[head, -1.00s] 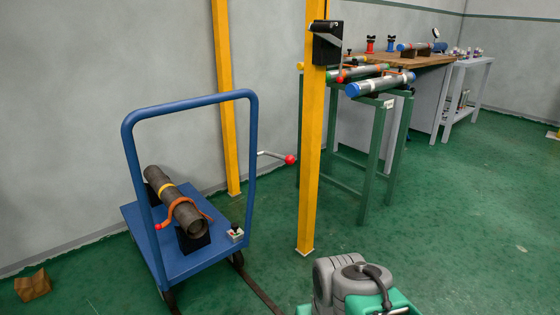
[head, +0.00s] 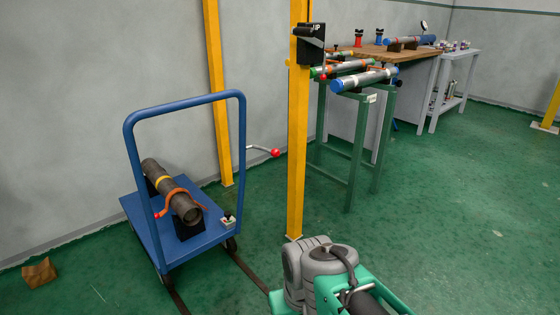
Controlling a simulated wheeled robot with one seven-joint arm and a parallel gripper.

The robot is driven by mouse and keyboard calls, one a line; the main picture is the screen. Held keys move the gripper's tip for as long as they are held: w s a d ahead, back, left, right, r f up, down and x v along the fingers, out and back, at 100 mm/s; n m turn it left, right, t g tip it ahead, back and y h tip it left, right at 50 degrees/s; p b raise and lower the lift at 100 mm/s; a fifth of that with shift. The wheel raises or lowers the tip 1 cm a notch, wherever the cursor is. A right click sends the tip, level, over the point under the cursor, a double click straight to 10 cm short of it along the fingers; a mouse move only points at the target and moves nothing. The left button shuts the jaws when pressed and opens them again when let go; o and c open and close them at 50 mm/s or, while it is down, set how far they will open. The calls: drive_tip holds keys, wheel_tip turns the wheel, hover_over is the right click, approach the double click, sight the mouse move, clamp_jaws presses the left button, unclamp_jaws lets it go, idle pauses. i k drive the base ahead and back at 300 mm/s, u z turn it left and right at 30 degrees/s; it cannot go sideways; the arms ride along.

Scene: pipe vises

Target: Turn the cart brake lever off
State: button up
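The blue cart (head: 186,249) stands at the left with its tall tube handle upright. A lever (head: 262,149) with a red ball end sticks out to the right beside the handle's right post, pointing roughly level, slightly down toward the ball. It looks like the brake lever; its pivot is too small to make out. A small pale block with a dark knob (head: 229,219) sits at the deck's right corner. My gripper is out of view; only grey and green parts of my arm show at the bottom, well apart from the lever.
A dark pipe (head: 170,191) lies strapped on the cart. A yellow post (head: 298,165) with a black box stands right of the lever. A green stand (head: 351,160) holds pipes behind it. A wooden block (head: 38,272) lies at lower left.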

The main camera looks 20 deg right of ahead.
sight(275, 153)
drive_tip(key=u, duration=1)
drive_tip(key=i, duration=0.4)
drive_tip(key=z, duration=0.25)
